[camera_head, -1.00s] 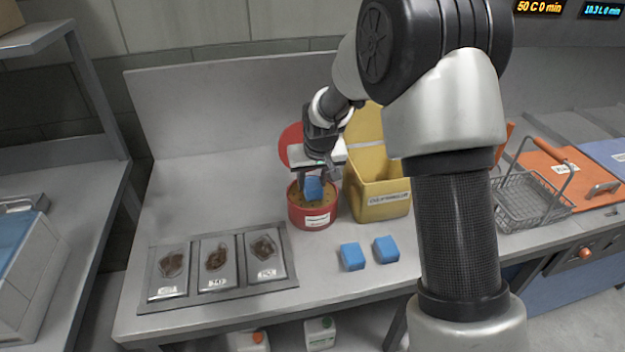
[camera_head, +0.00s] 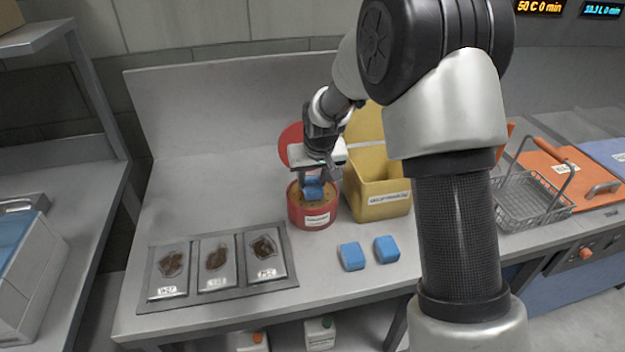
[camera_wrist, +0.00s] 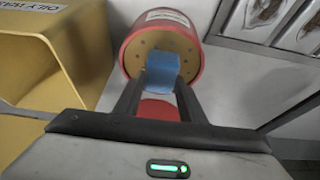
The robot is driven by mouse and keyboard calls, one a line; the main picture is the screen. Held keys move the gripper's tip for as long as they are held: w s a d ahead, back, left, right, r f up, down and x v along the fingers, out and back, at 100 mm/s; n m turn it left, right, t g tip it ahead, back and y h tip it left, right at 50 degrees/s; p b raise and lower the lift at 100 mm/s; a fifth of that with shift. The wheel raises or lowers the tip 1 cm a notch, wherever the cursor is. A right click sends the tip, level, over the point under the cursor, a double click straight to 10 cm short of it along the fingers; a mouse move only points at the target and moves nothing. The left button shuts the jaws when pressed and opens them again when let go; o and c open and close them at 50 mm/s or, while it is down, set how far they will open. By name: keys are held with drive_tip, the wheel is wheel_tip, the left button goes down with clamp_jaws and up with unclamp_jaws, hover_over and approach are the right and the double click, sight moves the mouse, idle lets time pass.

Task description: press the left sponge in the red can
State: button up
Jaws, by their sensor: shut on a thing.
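My gripper (camera_head: 314,183) is shut on a blue sponge (camera_wrist: 162,70), pointing down at the open red can (camera_head: 314,217). The held sponge also shows in the head view (camera_head: 313,194), at the can's mouth over its tan, dotted inner plate (camera_wrist: 150,46). Whether it touches the plate is unclear. In the wrist view, the fingers stand either side of the sponge, and the red can (camera_wrist: 190,18) is just beyond them. Two more blue sponges lie on the counter, a left one (camera_head: 351,257) and a right one (camera_head: 386,250).
A yellow bin (camera_head: 380,200) stands close on the can's right, and the red round lid (camera_head: 291,140) is behind the can. A tray (camera_head: 218,297) with several labelled dark samples lies front left. A wire basket (camera_head: 530,203) is far right.

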sight(313, 183)
idle(0.4)
drive_tip(key=shift+r+p, duration=2.05)
drive_tip(key=shift+r, duration=1.45)
drive_tip(key=shift+d, duration=0.1)
